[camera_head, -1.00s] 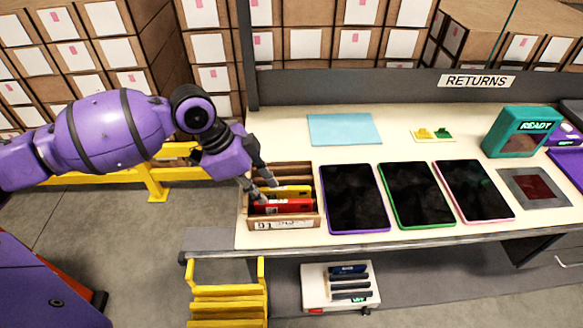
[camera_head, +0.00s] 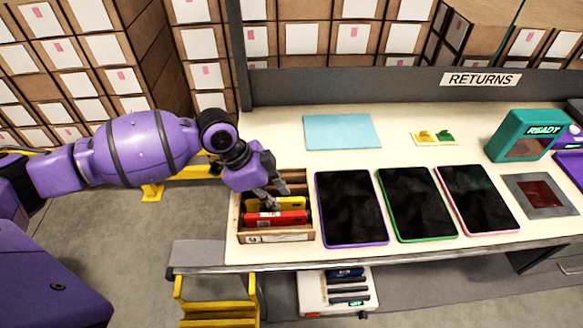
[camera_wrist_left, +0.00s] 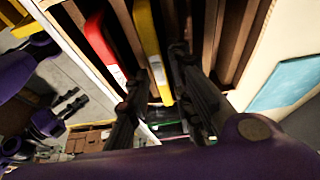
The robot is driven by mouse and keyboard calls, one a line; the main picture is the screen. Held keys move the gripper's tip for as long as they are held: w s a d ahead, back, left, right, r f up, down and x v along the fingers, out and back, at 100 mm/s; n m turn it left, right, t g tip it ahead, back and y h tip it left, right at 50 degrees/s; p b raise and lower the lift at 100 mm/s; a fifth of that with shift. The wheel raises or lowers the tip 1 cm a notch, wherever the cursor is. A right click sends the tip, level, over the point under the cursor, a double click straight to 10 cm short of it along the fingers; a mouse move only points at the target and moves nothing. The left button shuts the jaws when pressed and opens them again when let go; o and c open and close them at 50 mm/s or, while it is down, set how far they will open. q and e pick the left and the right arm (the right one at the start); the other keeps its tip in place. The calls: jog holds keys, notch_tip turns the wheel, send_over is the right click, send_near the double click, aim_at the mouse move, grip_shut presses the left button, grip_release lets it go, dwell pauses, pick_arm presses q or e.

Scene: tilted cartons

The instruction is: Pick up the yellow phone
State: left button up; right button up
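The yellow phone (camera_head: 292,203) stands on edge in a slotted wooden crate (camera_head: 278,238), behind the red phone (camera_head: 276,218). My left gripper (camera_head: 276,198) reaches down over the crate, and its fingers cover part of the yellow phone. In the left wrist view the yellow phone (camera_wrist_left: 151,45) shows as a long strip, with the red phone (camera_wrist_left: 104,48) to its left. The left gripper (camera_wrist_left: 160,82) is open there, its two dark fingers apart with the yellow phone's strip between them. Whether a finger touches it I cannot tell. My right gripper is not in view.
Wooden dividers stand on both sides of the phones in the crate. Several tablets, such as the purple-edged one (camera_head: 350,207), lie right of the crate. A blue mat (camera_head: 342,132) lies behind. A yellow step (camera_head: 217,305) is below the table (camera_head: 420,150).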

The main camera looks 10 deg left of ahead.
pick_arm(q)
jog(key=shift+f, duration=0.1)
grip_shut()
